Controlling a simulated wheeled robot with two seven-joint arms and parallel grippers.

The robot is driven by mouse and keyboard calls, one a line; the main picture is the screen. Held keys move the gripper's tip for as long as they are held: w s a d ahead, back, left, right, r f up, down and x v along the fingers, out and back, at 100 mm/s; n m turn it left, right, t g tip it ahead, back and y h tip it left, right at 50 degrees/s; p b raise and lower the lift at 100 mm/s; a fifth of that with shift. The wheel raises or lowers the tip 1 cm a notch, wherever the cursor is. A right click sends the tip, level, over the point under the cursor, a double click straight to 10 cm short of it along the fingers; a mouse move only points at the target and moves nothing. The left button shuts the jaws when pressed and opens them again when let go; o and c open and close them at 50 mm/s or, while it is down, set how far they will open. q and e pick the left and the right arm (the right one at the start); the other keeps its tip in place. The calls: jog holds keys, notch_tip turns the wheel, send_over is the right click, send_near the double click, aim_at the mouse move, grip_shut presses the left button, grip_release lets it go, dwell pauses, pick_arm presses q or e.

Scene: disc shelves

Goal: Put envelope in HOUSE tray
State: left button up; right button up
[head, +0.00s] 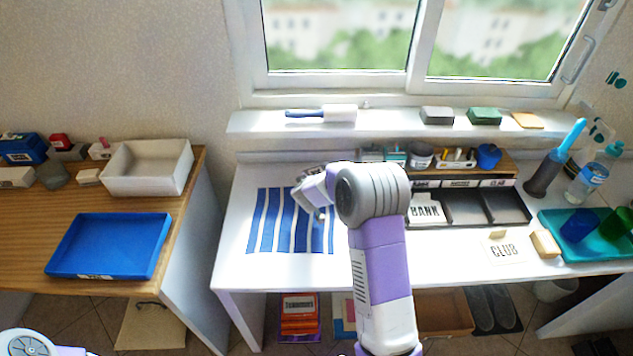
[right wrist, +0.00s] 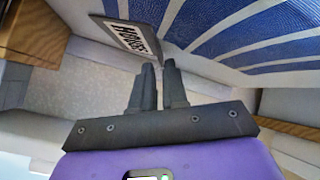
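The envelope (right wrist: 130,35) is a flat dark-edged piece with a white label, upside down in the right wrist view, that seems to read HOUSE. My right gripper's fingers (right wrist: 159,66) are nearly together with the envelope's near corner between their tips; they look shut on it. In the head view my right gripper (head: 316,200) is over the blue-striped mat (head: 262,222), mostly hidden by my own arm. A dark sorter with compartments (head: 466,208) stands to the right; its small labels are unreadable, so I cannot tell which tray is HOUSE. My left gripper is out of view.
A BANK card (head: 426,211) lies in the sorter's left compartment. A CLUB card (head: 503,249) and a beige block (head: 545,243) are in front. A teal tray (head: 557,229) with cups is at right. A blue tray (head: 110,246) and white bin (head: 147,168) stand on the left desk.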

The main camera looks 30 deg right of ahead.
jog(key=b+x, duration=0.2)
jog(key=x, duration=0.2)
jog(key=shift+w+d+f, duration=0.2)
jog(key=shift+f, duration=0.05)
jog(key=shift+w+d+f, duration=0.1)
jog(key=shift+w, duration=0.1)
grip_shut()
